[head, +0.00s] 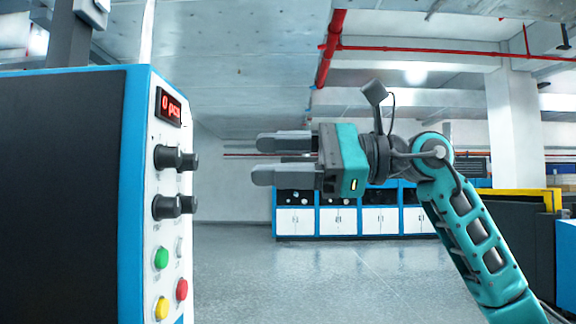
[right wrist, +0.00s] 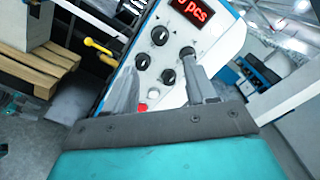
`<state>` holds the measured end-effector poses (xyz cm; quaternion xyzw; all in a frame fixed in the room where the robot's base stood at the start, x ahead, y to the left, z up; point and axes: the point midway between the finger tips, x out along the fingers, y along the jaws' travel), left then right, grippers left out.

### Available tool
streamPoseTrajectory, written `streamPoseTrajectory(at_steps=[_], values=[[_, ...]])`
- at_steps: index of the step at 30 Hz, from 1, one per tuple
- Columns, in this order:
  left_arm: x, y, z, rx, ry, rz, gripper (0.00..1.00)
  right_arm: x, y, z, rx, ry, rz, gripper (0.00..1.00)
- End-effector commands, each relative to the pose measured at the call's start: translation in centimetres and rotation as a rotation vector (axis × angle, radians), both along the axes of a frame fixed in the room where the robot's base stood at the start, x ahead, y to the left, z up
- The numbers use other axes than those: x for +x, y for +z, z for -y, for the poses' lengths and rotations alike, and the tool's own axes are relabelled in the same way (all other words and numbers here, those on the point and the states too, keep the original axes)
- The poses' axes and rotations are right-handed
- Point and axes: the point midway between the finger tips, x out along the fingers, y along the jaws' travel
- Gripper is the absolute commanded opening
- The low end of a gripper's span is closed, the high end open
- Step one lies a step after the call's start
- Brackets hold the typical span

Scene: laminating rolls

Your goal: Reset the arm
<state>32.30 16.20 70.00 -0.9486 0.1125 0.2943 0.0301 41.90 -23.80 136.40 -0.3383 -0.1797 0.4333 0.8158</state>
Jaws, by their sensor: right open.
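My right gripper (head: 257,160) is raised at the middle of the head view, its two grey fingers apart and pointing left. It is empty, and a gap shows between its fingertips and the machine's control panel (head: 165,285). In the right wrist view, its fingers (right wrist: 158,68) frame part of the panel with black knobs (right wrist: 168,76). The panel carries a red display (head: 168,107), black knobs (head: 167,157), a green button (head: 161,258), a red button (head: 182,289) and a yellow button (head: 161,308). My left gripper is not in view.
White-doored cabinets (head: 296,221) with blue frames stand along the back. A yellow-topped barrier (head: 520,193) is at the right. The grey floor (head: 300,275) between is open. A wooden pallet (right wrist: 38,72) shows at the left of the right wrist view.

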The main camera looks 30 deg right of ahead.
Motion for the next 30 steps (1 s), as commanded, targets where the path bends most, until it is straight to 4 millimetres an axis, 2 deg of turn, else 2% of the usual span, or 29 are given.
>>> streamPoseTrajectory(at_steps=[6, 22, 26, 30], values=[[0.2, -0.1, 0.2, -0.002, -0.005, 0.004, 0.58, -0.9, 0.0, 1.3, 0.000, -0.001, -0.001, 0.56], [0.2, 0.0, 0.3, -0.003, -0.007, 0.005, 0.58, -0.9, 0.0, 1.3, 0.003, 0.003, -0.003, 0.56], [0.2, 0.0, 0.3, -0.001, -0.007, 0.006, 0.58, -0.4, -0.7, -0.1, 0.081, 0.056, -0.038, 0.56], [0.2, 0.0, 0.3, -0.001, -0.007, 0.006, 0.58, 0.7, -2.3, -3.1, 0.352, 0.195, -0.165, 0.56]])
